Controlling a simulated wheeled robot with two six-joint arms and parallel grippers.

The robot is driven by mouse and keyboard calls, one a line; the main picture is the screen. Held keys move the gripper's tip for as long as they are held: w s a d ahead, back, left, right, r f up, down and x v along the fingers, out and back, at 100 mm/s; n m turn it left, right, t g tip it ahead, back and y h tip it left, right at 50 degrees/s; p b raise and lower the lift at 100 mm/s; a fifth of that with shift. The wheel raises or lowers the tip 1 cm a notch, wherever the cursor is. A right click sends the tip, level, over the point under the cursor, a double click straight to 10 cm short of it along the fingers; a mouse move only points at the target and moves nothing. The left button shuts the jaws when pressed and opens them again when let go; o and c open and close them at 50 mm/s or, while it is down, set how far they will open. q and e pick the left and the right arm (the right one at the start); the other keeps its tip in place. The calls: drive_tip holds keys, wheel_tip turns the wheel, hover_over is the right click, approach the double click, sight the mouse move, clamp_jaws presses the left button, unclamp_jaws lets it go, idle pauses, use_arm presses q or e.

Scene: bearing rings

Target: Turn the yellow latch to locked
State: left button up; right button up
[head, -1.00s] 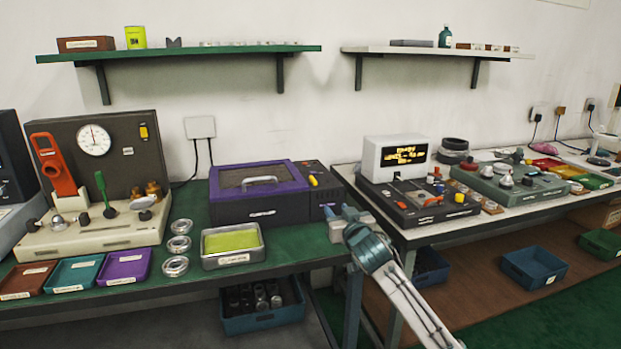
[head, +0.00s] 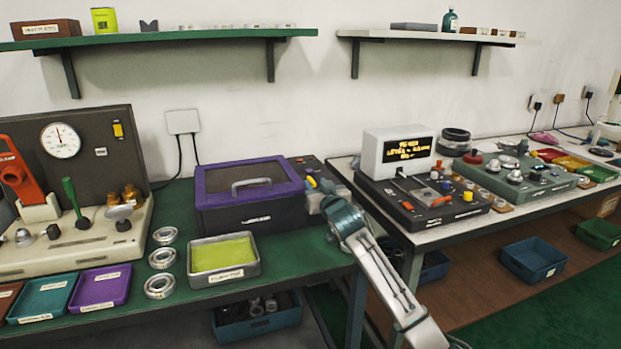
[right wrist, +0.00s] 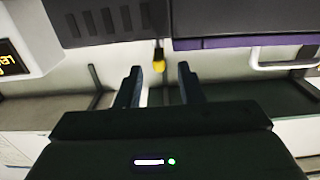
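The yellow latch (head: 311,182) is on the dark right-hand section of the purple-lidded box (head: 249,212). In the right wrist view the yellow latch (right wrist: 159,64) hangs in the gap between my fingertips. My right gripper (head: 323,190) is at the front of that section, close to the latch. In the right wrist view my right gripper (right wrist: 159,74) is open, one finger on each side of the latch, with no clear contact. The latch's base is partly hidden in the head view. My left gripper is not in view.
A metal tray with a yellow-green inside (head: 224,278) and several bearing rings (head: 160,285) lie left of my right arm. A white display unit (head: 398,155) stands to its right on the neighbouring table. The box's lid handle (head: 251,184) is left of the latch.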

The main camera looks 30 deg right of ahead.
sight(311, 179)
drive_tip(key=x, duration=0.4)
drive_tip(key=shift+w+d, duration=0.15)
drive_tip(key=shift+w, duration=0.4)
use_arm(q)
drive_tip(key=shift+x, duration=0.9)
use_arm(e)
clamp_jaws()
